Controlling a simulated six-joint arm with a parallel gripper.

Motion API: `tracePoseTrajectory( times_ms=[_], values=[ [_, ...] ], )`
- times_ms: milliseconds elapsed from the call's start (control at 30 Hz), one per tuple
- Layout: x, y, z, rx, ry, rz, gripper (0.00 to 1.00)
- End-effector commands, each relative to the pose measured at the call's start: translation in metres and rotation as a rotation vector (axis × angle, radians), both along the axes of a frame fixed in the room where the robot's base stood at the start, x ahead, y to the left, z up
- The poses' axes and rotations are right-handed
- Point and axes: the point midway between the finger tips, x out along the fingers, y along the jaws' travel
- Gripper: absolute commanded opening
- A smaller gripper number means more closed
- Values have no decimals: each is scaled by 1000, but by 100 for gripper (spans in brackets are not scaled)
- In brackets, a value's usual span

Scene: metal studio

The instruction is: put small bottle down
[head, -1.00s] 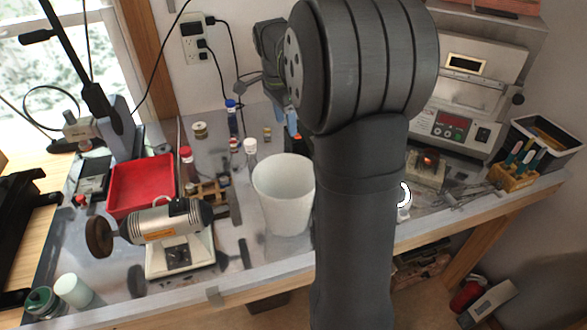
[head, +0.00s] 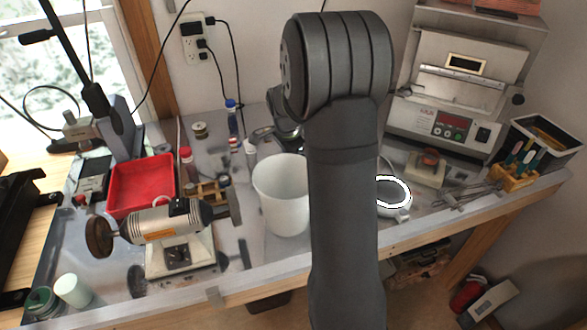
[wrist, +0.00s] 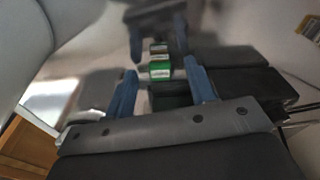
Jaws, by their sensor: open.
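In the wrist view my gripper (wrist: 162,70) is open, with its two blue fingers apart. A small object with a bright green label (wrist: 160,69), possibly the small bottle, shows between the fingertips. It looks clear of both fingers, but I cannot tell its full shape. In the head view my arm hides the fingers and whatever is between them. Only a grey part of my wrist shows behind the white cup. A white-capped small bottle (head: 250,151) stands just left of it.
The white cup (head: 281,200) stands close in front of my wrist. A blue-capped bottle (head: 232,120) and a red-capped bottle (head: 187,162) stand to the left. A red tray (head: 142,187) and a bench motor (head: 175,224) are further left. A grey machine (head: 447,115) is at the right.

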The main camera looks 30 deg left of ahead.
Motion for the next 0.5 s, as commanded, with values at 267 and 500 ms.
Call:
tracePoseTrajectory(
  times_ms=[267, 500],
  values=[
    [1, -1, -9, 1, -1, 0, 51],
    [1, -1, -9, 1, -1, 0, 16]
  ],
)
